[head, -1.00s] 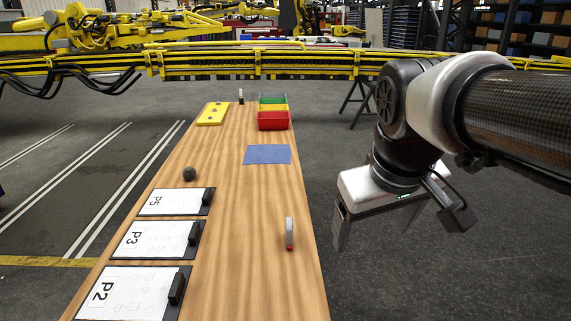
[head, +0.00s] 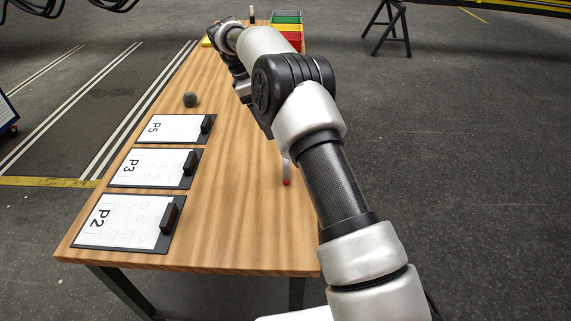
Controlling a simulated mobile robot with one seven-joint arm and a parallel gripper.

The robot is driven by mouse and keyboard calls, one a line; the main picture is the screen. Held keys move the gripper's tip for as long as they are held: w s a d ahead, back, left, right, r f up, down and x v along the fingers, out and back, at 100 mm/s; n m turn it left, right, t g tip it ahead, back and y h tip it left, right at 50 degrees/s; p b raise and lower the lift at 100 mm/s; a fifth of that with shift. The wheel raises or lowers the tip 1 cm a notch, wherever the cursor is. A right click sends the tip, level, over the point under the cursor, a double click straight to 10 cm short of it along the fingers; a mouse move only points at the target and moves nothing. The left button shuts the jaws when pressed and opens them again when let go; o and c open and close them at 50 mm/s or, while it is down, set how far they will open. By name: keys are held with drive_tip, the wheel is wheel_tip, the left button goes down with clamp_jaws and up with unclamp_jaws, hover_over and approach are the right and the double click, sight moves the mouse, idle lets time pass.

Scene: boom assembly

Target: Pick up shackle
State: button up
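I cannot pick out a shackle for certain. A small dark grey round object (head: 190,99) sits on the wooden table beyond the P5 board; its exact shape is too small to tell. My arm reaches out over the table toward the far end. My gripper (head: 259,118) is mostly hidden by my arm links, low over the table's middle; its fingers cannot be made out.
Boards P5 (head: 168,128), P3 (head: 150,167) and P2 (head: 122,221) line the left side of the wooden table (head: 215,225). A red-tipped grey tool (head: 286,172) is partly behind my arm. Green, yellow and red bins (head: 287,27) stand far back. The front table area is clear.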

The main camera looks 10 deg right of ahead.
drive_tip(key=x, duration=1.3)
drive_tip(key=shift+w+a+f, duration=0.15)
drive_tip(key=shift+a+f, duration=0.05)
drive_tip(key=shift+f, duration=0.1)
drive_tip(key=shift+p+x, duration=0.75)
drive_tip(key=shift+x, duration=1.85)
drive_tip(key=c, duration=1.6)
